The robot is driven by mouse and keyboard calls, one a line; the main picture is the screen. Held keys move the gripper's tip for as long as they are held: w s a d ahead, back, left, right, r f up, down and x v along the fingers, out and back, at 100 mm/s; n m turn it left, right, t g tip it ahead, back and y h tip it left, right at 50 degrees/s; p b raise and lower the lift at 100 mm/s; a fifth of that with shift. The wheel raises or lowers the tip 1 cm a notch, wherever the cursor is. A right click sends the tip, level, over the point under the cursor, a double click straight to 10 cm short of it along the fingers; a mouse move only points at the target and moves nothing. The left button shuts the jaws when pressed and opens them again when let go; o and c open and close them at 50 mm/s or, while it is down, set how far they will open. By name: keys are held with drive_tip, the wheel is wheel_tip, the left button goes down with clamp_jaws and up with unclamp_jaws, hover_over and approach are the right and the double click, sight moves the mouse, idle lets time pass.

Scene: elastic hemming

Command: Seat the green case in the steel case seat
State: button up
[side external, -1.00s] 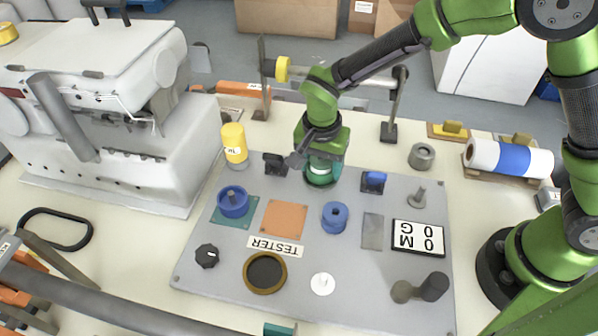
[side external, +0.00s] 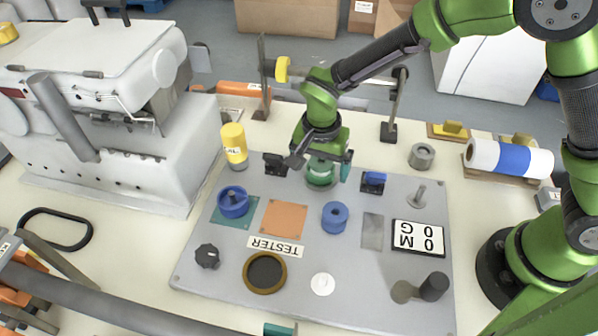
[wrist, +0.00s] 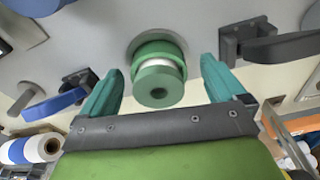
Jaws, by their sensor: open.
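The green case (wrist: 158,84) is a round spool with a white band between two green flanges. In the wrist view it stands at the round grey steel case seat (wrist: 134,44), whose rim shows around its base. I cannot tell how deep it sits. In the side view the case (side external: 320,172) is partly covered by my gripper, upright on the grey board. My gripper (wrist: 161,68) is open, with one teal finger on each side of the case and a visible gap to each. It holds nothing.
Dark clamp-like posts flank the spot: a black one (side external: 275,164) and a blue-topped one (side external: 373,182). A blue spool (side external: 335,217) and an orange square (side external: 284,218) lie nearer the camera. A rail on posts (side external: 391,130) stands behind my gripper.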

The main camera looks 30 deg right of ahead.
sight(322, 178)
wheel_tip(322, 178, up, 17)
drive_tip(key=s+a, duration=0.1)
drive_tip(key=shift+s+a, duration=0.15)
drive_tip(key=shift+a, duration=0.15)
drive_tip(key=shift+f, duration=0.1)
idle(0.4)
drive_tip(key=s+d+r+n+t+y, duration=0.1)
drive_tip(key=s+d+r+n+t, duration=0.1)
drive_tip(key=s+d, duration=0.5)
drive_tip(key=s+d+r+n+t+y, duration=0.2)
drive_tip(key=s+d+n+t, duration=0.2)
drive_tip(key=s+d, duration=0.3)
drive_tip(key=d, duration=0.3)
drive_tip(key=shift+r+n, duration=0.25)
drive_tip(key=shift+n, duration=0.15)
